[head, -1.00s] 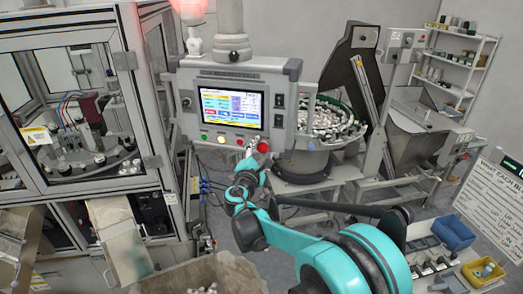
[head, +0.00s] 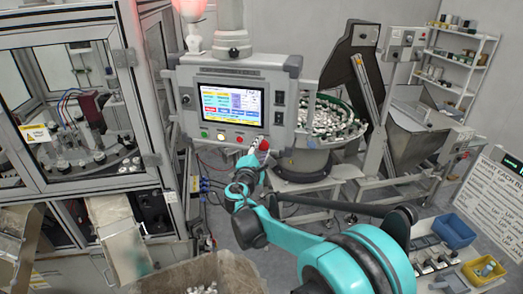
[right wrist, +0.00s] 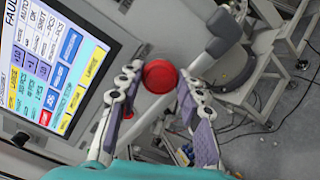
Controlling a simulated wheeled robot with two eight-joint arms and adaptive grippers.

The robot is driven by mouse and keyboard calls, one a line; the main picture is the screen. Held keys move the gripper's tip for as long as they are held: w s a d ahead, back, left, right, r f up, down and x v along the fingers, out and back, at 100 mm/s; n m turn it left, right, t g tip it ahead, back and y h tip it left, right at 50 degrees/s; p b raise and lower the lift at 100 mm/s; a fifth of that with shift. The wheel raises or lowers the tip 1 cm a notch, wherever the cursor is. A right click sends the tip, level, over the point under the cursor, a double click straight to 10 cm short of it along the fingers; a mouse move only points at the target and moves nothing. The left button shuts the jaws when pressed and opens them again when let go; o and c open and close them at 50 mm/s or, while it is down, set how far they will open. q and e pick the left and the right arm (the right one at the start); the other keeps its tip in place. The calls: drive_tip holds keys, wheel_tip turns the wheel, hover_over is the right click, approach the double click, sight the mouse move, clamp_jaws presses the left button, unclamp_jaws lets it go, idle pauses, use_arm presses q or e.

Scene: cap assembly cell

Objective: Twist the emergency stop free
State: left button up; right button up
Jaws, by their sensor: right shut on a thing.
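The red emergency stop (head: 264,145) sits at the lower right of the control panel (head: 272,75), to the right of the small indicator buttons. In the right wrist view the emergency stop (right wrist: 160,76) is a round red head between my two fingertips. My right gripper (head: 258,150) reaches up to it from below, and in the right wrist view the right gripper (right wrist: 161,82) is shut on it, with one finger on each side. The fingers partly cover it in the head view. My left gripper is not in view.
The panel's screen (head: 231,105) is lit, close beside the left finger in the wrist view. A bowl feeder (head: 330,122) with caps stands behind on the right. A glazed machine cabinet (head: 70,110) stands at left, and a box (head: 215,272) is below.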

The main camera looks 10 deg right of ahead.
drive_tip(key=m+b, duration=0.1)
drive_tip(key=m, duration=0.2)
drive_tip(key=shift+f, duration=0.1)
drive_tip(key=shift+s+m+b, duration=0.15)
drive_tip(key=shift+m+b, duration=0.2)
drive_tip(key=shift+m, duration=1.15)
drive_tip(key=o, duration=0.9)
drive_tip(key=shift+o, duration=1.3)
drive_tip(key=shift+d, duration=0.1)
drive_tip(key=v, duration=1.1)
drive_tip(key=shift+s+a, duration=0.25)
drive_tip(key=shift+s, duration=0.05)
